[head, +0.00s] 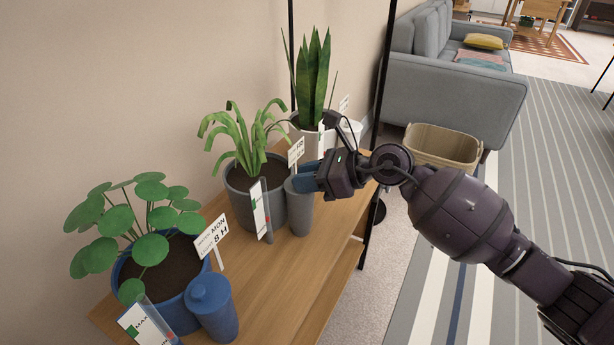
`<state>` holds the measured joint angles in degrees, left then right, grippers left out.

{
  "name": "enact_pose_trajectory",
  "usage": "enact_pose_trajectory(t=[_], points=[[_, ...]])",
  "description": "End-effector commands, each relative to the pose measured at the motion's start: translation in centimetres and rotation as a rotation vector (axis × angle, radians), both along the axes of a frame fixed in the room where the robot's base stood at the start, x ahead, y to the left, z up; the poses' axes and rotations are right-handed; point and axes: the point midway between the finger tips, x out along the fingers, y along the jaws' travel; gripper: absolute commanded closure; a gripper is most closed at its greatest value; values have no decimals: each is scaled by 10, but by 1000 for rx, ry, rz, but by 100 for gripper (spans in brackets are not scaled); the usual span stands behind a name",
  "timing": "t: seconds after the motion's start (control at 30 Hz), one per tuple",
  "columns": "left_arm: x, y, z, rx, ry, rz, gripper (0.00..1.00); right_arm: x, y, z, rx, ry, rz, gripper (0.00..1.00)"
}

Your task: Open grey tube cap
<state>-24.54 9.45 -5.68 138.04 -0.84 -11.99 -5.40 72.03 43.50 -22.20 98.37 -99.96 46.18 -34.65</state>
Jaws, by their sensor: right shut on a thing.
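The grey tube (301,217) stands upright on the wooden shelf, next to the grey pot. Its grey cap (300,186) is at the tube's top and is partly covered by my gripper. My right gripper (308,176) reaches in from the right and is shut on the cap, with bluish fingers at it. I cannot tell whether there is a gap between cap and tube. My left gripper is not in view.
The grey pot (239,207) with a drooping plant and a clear label strip (262,210) stand close to the tube. A blue tube (215,318) and a blue pot (180,307) are at the front. A snake plant (312,75) stands behind. Bare shelf (283,282) lies in front.

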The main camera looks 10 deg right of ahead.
Motion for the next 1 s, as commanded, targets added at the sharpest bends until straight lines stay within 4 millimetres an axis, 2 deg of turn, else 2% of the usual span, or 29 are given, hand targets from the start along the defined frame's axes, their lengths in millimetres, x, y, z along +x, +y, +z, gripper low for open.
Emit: enact_pose_trajectory(t=[0.47, 1.0], points=[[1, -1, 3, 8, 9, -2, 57, 4, -3, 6, 62, 85, -3, 100], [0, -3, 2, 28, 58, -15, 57, 21, -15, 18, 344, 474, 0, 100]])
